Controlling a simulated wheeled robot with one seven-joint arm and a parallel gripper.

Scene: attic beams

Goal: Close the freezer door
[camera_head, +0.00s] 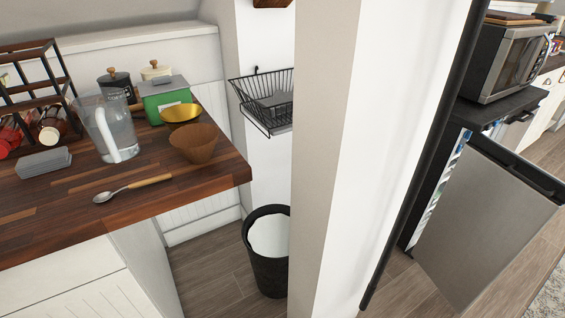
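The freezer (440,180) is a small black unit at the right, below a microwave. Its silver-grey door (487,225) stands open, swung out to the right and toward me. Part of the freezer's interior edge, with blue and white items or shelves, shows in the gap beside the door. The lower part of the door reaches close to the wooden floor. My gripper is not in view.
A white beam (335,150) and a long slanted dark bar (425,150) stand between me and the freezer. A microwave (507,62) sits on top of it. At left are a cluttered wooden counter (215,185) and a black bin (268,265).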

